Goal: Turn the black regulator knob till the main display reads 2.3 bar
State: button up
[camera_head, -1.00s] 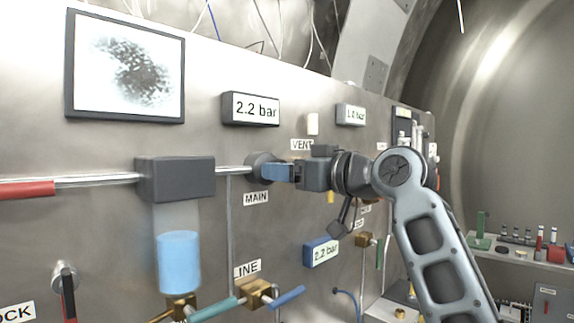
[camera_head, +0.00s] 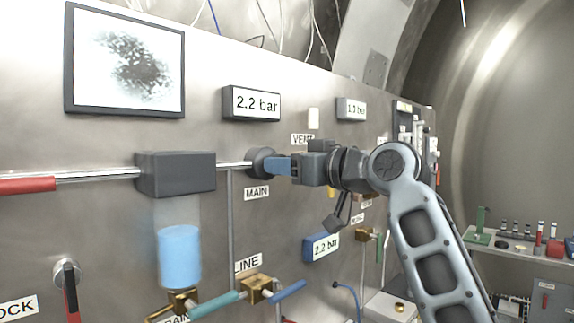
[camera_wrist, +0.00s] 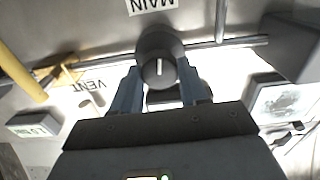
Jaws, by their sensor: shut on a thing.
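The black regulator knob (camera_head: 262,163) sits on the steel wall at the end of a bright pipe, above the MAIN label (camera_head: 256,193). My gripper (camera_head: 277,166) is shut on it from the right, with blue fingers. In the wrist view the knob (camera_wrist: 158,68) shows a white pointer line, and my gripper's fingers (camera_wrist: 160,88) flank it on both sides. The main display (camera_head: 251,103) above the knob reads 2.2 bar.
A smaller display (camera_head: 351,108) is to the upper right; a blue-framed one (camera_head: 321,247) below reads 2.2 bar. A dark box (camera_head: 176,174) and a blue cylinder (camera_head: 180,257) are left of the knob. Valves with teal and blue handles (camera_head: 288,291) lie below.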

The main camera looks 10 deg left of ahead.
jog(key=shift+m+p, duration=0.45)
jog(key=shift+m, duration=0.35)
jog(key=o, duration=1.1)
jog(key=shift+c, duration=0.2)
jog(key=shift+d, duration=0.1)
jog(key=b+v, duration=0.2)
jog(key=v, duration=0.5)
jog(key=shift+s+d, duration=0.25)
